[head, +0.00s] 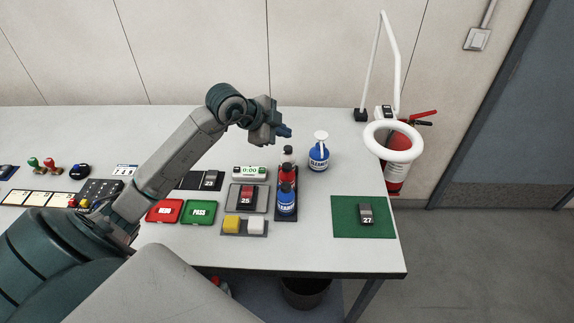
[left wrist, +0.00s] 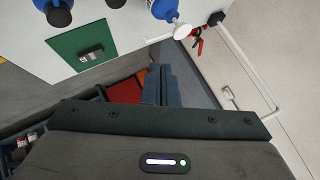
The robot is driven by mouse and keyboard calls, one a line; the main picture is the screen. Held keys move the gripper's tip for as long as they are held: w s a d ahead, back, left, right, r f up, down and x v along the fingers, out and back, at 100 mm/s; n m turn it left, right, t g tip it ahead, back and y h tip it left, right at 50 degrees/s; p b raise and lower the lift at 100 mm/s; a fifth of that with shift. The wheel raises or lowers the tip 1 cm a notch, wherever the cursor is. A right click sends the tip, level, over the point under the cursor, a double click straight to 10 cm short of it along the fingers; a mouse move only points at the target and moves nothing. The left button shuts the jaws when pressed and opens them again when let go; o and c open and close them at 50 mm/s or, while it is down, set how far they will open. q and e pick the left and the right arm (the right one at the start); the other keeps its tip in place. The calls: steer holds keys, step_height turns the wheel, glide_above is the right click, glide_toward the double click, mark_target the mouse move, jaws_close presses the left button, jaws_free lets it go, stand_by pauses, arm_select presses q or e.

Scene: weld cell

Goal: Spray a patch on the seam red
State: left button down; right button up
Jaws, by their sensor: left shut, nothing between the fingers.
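A red bottle (head: 288,175) stands in a dark rack (head: 286,217), between a blue bottle (head: 286,203) in front and a pale bottle (head: 288,154) behind. A part with a red face, marked 25 (head: 247,197), sits on a grey tray (head: 233,204) left of the rack. Part 23 (head: 209,180) lies on a black mat, and part 27 (head: 366,214) on a green mat (head: 343,230). I cannot make out a seam. My left gripper (head: 286,131) is shut and empty, above the table behind the bottles. Its fingers show in the left wrist view (left wrist: 158,85). My right gripper is not in view.
A blue cleaner bottle (head: 319,157) with a white top stands right of the rack. Red (head: 165,211) and green PASS (head: 199,212) pads, yellow and white blocks (head: 231,224) and a timer (head: 249,173) lie nearby. A ring lamp (head: 394,125) overhangs the right edge.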

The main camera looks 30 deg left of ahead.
arm_select(q)
steer(key=b, duration=0.6)
glide_above(287, 167)
steer(key=a, duration=0.1)
steer(key=f, duration=0.8)
steer(key=shift+s, duration=0.2)
steer(key=shift+f+b, duration=0.3)
steer(key=shift+f, duration=0.1)
stand_by(0.7)
steer(key=shift+f, duration=0.4)
